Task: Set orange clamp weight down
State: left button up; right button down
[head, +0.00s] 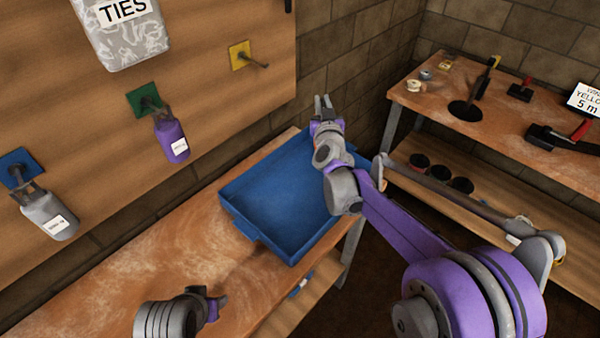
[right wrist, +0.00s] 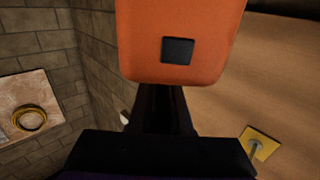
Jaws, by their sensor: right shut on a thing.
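The orange clamp weight (right wrist: 182,42) fills the top of the right wrist view, a rounded orange block with a dark square on its face. My right gripper (right wrist: 162,100) is shut on it. In the head view my right gripper (head: 323,102) is above the far end of the blue tray (head: 240,215), fingers pointing away; the orange weight cannot be made out there. My left gripper (head: 216,303) is low over the bench at the bottom left; its fingers are too unclear to judge.
A wooden board holds a yellow hook plate (head: 239,55), bare, a green one with a purple weight (head: 172,138) and a blue one with a grey weight (head: 50,215). The tray's visible floor is empty. A second bench (head: 470,120) with tools stands right.

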jog(key=shift+w, duration=0.25)
notch_tip(320, 180, down, 5)
jog(key=shift+s+r, duration=0.1)
jog(key=shift+s, duration=0.05)
jog(key=shift+f, duration=2.4)
jog(key=shift+f, duration=0.2)
jog(key=c, duration=0.8)
grip_release()
jog(key=shift+c, duration=0.2)
jog(key=shift+r, duration=0.1)
